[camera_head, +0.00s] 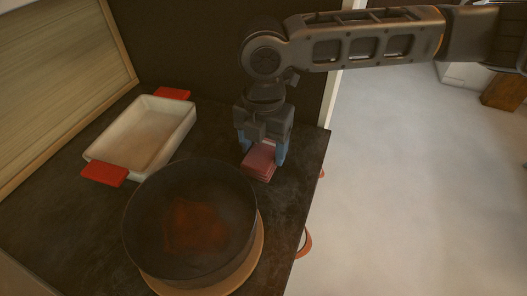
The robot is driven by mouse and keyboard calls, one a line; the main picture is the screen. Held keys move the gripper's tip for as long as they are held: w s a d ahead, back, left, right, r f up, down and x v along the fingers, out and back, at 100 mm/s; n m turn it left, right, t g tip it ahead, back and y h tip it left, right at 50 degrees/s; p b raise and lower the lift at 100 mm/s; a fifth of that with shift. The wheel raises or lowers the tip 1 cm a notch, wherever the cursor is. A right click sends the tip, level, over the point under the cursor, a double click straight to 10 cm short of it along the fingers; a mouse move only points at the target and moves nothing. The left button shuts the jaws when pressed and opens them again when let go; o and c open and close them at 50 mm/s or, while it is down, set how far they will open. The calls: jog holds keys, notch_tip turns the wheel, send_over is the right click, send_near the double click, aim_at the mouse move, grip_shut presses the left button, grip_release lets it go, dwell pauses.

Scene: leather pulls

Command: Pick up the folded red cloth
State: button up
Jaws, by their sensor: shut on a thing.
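The folded red cloth (260,162) is a small dull-red stack at the back right of the dark countertop. My gripper (262,155) points down over it, with a blue fingertip on each side of the cloth. The gripper is shut on the cloth. The cloth's far part is hidden behind the fingers and the gripper body. I cannot tell whether the cloth touches the counter or is slightly above it.
A large dark pot (190,222) stands on a round wooden board (252,262), close in front of the cloth. A white baking dish (142,135) with red handle grips lies to the left. The counter's right edge (312,190) is close by, with floor beyond. A dark wall stands behind.

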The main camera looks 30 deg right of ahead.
aim_at(268, 150)
jog(key=shift+r, duration=0.45)
jog(key=r, duration=0.1)
jog(key=d+r, duration=0.1)
jog(key=r, duration=0.1)
jog(key=shift+s+r+b, duration=0.15)
jog(key=shift+r+b, duration=0.15)
jog(key=shift+b, duration=0.05)
jog(key=s+d+r+b, duration=0.1)
jog(key=s+d+r, duration=0.4)
jog(key=d, duration=0.4)
jog(key=shift+s+d+r, duration=0.15)
jog(key=shift+r, duration=0.6)
jog(key=o, duration=0.4)
jog(key=c, duration=0.3)
jog(key=shift+s, duration=0.1)
